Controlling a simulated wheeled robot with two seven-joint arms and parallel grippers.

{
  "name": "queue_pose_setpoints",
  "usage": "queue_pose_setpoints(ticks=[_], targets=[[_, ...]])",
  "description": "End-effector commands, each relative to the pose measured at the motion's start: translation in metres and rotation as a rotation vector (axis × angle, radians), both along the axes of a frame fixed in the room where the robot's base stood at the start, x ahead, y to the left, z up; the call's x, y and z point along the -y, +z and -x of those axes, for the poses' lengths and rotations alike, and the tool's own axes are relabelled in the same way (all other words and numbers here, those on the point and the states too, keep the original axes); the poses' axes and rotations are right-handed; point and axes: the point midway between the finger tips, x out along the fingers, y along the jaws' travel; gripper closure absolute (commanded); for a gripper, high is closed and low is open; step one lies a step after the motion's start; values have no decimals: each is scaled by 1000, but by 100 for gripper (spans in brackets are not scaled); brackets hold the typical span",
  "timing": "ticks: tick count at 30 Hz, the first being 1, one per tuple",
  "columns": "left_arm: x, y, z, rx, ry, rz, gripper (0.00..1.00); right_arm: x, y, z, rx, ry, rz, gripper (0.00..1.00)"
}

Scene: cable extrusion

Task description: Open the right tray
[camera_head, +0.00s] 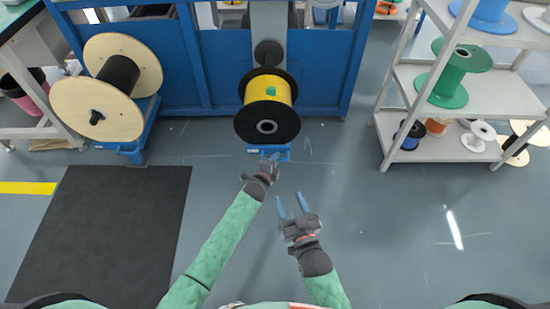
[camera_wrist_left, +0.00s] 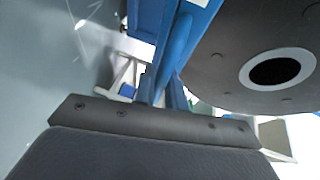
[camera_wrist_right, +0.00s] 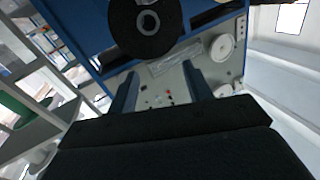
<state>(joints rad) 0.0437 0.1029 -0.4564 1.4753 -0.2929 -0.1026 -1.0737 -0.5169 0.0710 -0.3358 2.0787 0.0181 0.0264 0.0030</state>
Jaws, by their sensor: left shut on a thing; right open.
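The right tray (camera_head: 282,153) is a blue frame at the foot of the blue machine, below a black-flanged spool with yellow cable (camera_head: 268,90). My left gripper (camera_head: 271,160) is at the tray's front edge and is shut on it; the fingers are largely hidden in the head view. In the left wrist view, blue bars (camera_wrist_left: 180,45) run up from the gripper, and the spool's dark flange (camera_wrist_left: 232,75) is close on the right. My right gripper (camera_head: 291,204) is open and empty, lower and to the right, above bare floor.
A wooden-flanged spool (camera_head: 110,85) sits on a blue stand at the left. A white shelf (camera_head: 480,80) with several spools stands at the right. A dark mat (camera_head: 110,230) lies on the floor at the left. The floor (camera_head: 400,240) on the right is clear.

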Motion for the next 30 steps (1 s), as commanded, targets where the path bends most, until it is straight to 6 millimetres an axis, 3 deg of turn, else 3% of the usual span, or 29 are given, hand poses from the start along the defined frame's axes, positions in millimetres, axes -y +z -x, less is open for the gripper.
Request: queue_pose_setpoints(ticks=[9,10,12,13,26,29,30], targets=[[-2,-2,0,-3,2,-2,100,0,-1,0,-2,0,1,50],[-2,-2,0,-3,2,-2,82,0,-1,0,-2,0,0,50],[-1,-2,0,-2,2,-1,68,0,-1,1,-3,0,0,50],[-1,-1,0,-2,2,-1,66,0,-1,1,-3,0,0,50],[-4,1,8,-2,1,-1,66,0,-3,1,-16,2,2,50],[-7,3,17,-1,1,-1,66,0,-15,2,-58,5,13,50],[-9,4,21,-2,1,-1,66,1,-31,6,-97,6,24,50]])
